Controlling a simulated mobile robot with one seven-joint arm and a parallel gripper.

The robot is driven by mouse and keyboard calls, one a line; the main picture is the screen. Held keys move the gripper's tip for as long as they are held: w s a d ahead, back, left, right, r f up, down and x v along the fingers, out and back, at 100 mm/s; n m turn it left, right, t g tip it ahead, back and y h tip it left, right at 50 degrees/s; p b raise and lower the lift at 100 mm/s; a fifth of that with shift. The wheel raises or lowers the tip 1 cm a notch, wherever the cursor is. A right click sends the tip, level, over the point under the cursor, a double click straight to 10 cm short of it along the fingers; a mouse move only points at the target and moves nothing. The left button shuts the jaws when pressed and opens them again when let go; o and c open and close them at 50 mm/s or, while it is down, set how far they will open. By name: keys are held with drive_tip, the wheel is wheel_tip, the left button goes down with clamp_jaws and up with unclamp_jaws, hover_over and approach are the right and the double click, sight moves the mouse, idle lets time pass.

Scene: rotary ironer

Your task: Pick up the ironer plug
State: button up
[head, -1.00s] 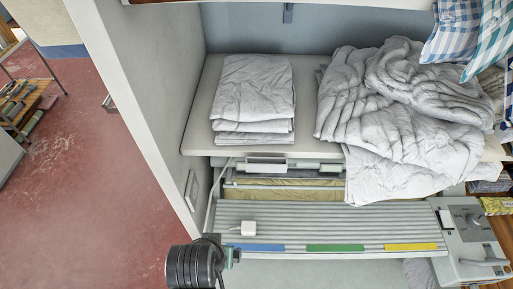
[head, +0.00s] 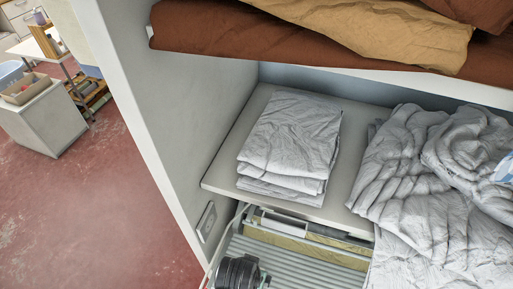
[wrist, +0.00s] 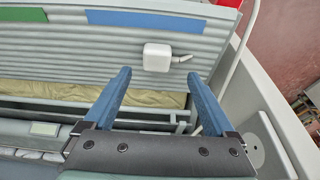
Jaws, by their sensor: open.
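The ironer plug (wrist: 157,57) is a small white block with a short pale cord stub on its right side. In the wrist view it lies on the grey ribbed top of the ironer (wrist: 70,48). My gripper (wrist: 159,72) is open and empty, its two blue fingers spread. The plug appears between and just beyond the fingertips; I cannot tell the exact gap. In the head view my dark wrist (head: 238,272) is at the bottom edge, over the ribbed top, and I cannot make out the plug there.
A wall socket (head: 206,222) is on the pale side panel (head: 165,110). A white cord (wrist: 240,45) runs along that side. Folded grey sheets (head: 290,140) lie on the shelf above, with crumpled bedding (head: 430,190) to the right. Red floor (head: 95,200) is open at left.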

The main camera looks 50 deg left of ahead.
drive_tip(key=shift+d+p+x, duration=0.2)
drive_tip(key=shift+p+x, duration=0.4)
drive_tip(key=shift+x, duration=2.1)
drive_tip(key=shift+w, duration=0.15)
drive_tip(key=shift+c, duration=0.3)
clamp_jaws()
